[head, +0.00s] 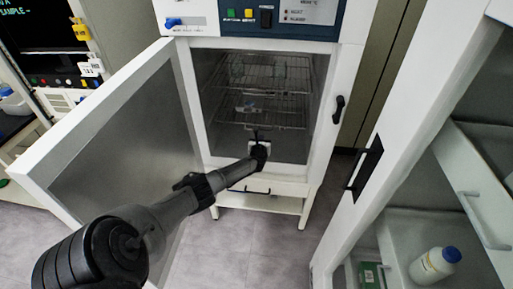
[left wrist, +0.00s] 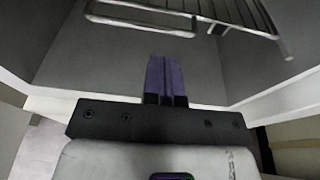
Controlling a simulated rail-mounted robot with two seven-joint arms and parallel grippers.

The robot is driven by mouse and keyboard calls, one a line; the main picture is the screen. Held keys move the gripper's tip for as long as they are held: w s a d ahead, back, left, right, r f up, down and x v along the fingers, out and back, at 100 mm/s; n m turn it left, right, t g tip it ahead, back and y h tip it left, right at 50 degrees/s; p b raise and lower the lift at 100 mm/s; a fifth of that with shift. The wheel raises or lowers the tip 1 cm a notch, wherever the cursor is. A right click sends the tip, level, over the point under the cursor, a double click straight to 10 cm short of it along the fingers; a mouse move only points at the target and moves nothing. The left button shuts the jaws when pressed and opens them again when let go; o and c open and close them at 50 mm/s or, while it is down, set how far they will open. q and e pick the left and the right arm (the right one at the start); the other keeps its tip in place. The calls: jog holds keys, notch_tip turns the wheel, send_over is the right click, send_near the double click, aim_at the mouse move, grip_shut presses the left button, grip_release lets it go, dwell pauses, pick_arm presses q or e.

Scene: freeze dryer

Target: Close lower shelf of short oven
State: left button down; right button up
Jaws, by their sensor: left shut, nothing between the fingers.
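The short oven (head: 318,176) stands with its door (head: 110,135) swung wide open to the left. Inside, the lower shelf (head: 288,118) is a wire rack below a similar upper shelf (head: 285,68). How far the lower shelf sticks out is hard to tell. My left gripper (head: 256,131) is at the oven's opening, just below and in front of the lower shelf. In the left wrist view its purple fingers (left wrist: 166,78) are together and empty, pointing into the chamber. A wire rack (left wrist: 150,25) shows above the fingertips there, apart from them. My right gripper is out of view.
A white cabinet (head: 401,108) stands close on the right, with a white bottle (head: 432,266) and a green box (head: 371,275) on its shelf. Grey floor lies in front.

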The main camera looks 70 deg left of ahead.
pick_arm(q)
jog(key=p+v, duration=0.3)
jog(key=v, duration=0.5)
jog(key=shift+r+p, duration=0.25)
jog(key=shift+p, duration=0.1)
jog(key=shift+s+d, duration=0.1)
jog(key=shift+d, duration=0.05)
